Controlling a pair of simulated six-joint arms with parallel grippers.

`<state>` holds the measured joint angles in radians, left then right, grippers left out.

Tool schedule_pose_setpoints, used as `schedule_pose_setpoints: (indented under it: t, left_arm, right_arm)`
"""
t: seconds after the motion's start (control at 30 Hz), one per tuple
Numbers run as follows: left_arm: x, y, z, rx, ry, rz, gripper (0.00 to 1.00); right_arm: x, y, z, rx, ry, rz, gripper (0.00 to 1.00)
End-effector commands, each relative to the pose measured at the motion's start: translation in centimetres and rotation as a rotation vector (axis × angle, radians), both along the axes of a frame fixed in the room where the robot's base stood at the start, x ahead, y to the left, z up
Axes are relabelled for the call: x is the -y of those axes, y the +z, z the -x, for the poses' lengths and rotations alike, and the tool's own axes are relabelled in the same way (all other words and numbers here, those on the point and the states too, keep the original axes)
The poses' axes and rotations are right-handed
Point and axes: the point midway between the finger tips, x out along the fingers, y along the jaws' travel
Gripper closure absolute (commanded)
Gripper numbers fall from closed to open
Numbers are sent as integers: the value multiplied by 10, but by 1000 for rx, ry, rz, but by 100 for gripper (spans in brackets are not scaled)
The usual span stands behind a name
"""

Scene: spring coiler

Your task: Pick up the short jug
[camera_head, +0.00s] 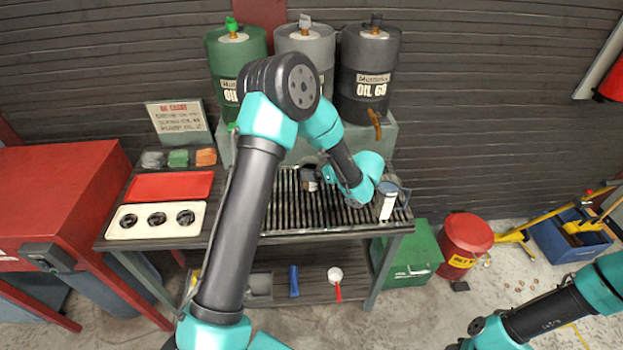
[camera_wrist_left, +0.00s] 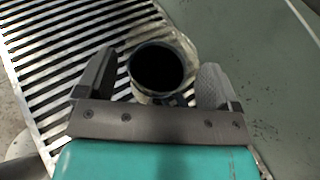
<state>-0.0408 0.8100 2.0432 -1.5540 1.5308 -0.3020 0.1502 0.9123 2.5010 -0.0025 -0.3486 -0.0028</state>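The short jug (camera_head: 310,179) is small and dark with a pale label, and stands on the slatted grate at the back of the bench. In the left wrist view its round dark mouth (camera_wrist_left: 158,68) faces the camera. My left gripper (camera_head: 333,180) is just to the right of this jug. In the left wrist view its two fingers (camera_wrist_left: 156,88) are apart, one on each side of the jug, with visible gaps. The jug's lower part is hidden. My right arm enters at the lower right, its gripper outside the picture.
A taller jug (camera_head: 387,206) with a white label stands at the grate's right end, close to my left wrist. The drum stand (camera_head: 388,135) borders the grate behind. A red tray (camera_head: 171,186) and a white three-hole holder (camera_head: 118,232) lie on the left.

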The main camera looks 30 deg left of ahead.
Motion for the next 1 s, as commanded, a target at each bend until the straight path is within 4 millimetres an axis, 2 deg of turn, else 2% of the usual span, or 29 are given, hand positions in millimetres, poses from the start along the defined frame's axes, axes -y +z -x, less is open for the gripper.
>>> schedule_pose_setpoints:
  t: [0.07, 0.6, 0.63, 0.67, 1.0]
  left_arm:
    - [0, 0, 0, 0, 0, 0, 21]
    - [0, 0, 0, 0, 0, 0, 73]
    - [0, 0, 0, 0, 0, 0, 73]
    - [0, 0, 0, 0, 0, 0, 78]
    - [0, 7, 0, 1, 0, 0, 79]
  right_arm:
    - [0, 0, 0, 0, 0, 0, 57]
    - [0, 0, 0, 0, 0, 0, 57]
    - [0, 0, 0, 0, 0, 0, 57]
    - [0, 0, 0, 0, 0, 0, 57]
    - [0, 0, 0, 0, 0, 0, 57]
